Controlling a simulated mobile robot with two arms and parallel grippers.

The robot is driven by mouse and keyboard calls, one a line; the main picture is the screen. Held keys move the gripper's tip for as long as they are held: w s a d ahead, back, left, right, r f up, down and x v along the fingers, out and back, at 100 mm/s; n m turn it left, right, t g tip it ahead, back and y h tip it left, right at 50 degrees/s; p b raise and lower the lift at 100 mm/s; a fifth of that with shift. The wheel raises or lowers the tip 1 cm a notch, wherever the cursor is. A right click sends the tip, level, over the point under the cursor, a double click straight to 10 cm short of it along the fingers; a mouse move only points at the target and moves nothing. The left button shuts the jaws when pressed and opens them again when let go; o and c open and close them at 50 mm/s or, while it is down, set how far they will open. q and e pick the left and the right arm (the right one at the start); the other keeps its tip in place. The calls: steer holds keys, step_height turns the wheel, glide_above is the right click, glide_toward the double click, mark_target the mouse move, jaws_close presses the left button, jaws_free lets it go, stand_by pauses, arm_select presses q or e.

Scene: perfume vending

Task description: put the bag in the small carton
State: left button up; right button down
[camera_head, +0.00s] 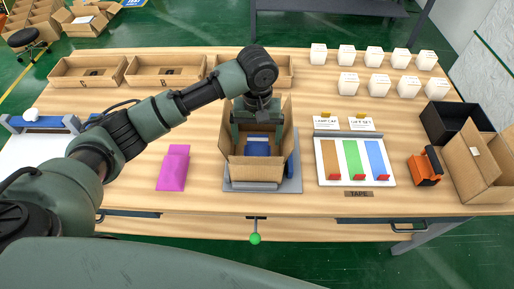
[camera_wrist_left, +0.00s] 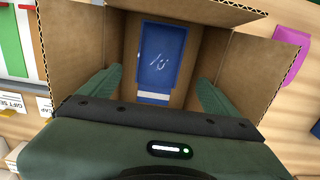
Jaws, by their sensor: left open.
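The small carton (camera_head: 254,171) stands upright with its flaps open on a grey plate (camera_head: 288,186) in the middle of the table. A blue bag with a white mark (camera_wrist_left: 160,55) lies inside on the carton's floor. It also shows in the head view as a blue patch (camera_head: 257,148). My left gripper (camera_wrist_left: 158,88) reaches down into the carton from above. Its two green fingers are spread on either side of the bag, with gaps to it, and hold nothing. In the head view the fingertips are hidden inside the carton. My right gripper is not in view.
A magenta packet (camera_head: 174,168) lies left of the carton. A board with coloured strips (camera_head: 355,160), an orange tape tool (camera_head: 427,168) and another open carton (camera_head: 480,168) are to the right. Several white boxes (camera_head: 378,85) and shallow trays (camera_head: 165,72) stand at the back.

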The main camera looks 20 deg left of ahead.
arm_select(q)
steer(key=shift+r, duration=1.7)
